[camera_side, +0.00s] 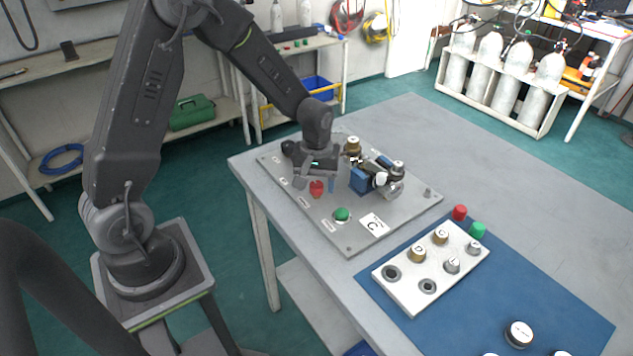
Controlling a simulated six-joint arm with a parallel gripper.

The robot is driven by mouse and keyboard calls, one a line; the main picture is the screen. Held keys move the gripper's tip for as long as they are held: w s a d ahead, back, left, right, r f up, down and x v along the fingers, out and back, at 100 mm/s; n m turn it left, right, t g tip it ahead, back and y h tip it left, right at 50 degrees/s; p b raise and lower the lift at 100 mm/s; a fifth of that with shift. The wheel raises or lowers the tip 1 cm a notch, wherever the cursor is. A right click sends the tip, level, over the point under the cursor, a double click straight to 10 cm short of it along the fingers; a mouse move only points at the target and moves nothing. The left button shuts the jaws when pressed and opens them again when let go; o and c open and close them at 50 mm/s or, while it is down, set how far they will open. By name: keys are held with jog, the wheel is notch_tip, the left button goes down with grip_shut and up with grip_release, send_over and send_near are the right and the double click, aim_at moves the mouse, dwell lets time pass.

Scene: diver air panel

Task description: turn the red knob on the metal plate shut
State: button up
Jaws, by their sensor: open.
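The metal plate (343,236) lies flat on the near end of the grey table and carries knobs, labels and fittings. The red knob (317,188) stands on the plate toward its left side. My gripper (314,182) points down right at the red knob, with its fingers close around or just above it. Its jaws are open. I cannot tell whether the fingers touch the knob. The knob's turned position is too small to read.
A green knob (342,214) sits nearer on the plate. A blue block with metal fittings (362,180) stands close right of my gripper. A white block with brass and steel caps (408,292) lies on a blue mat (540,305). The table's far right is clear.

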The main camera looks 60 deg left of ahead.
jog(key=c, duration=0.9)
jog(key=m, duration=1.2)
jog(key=shift+m, duration=2)
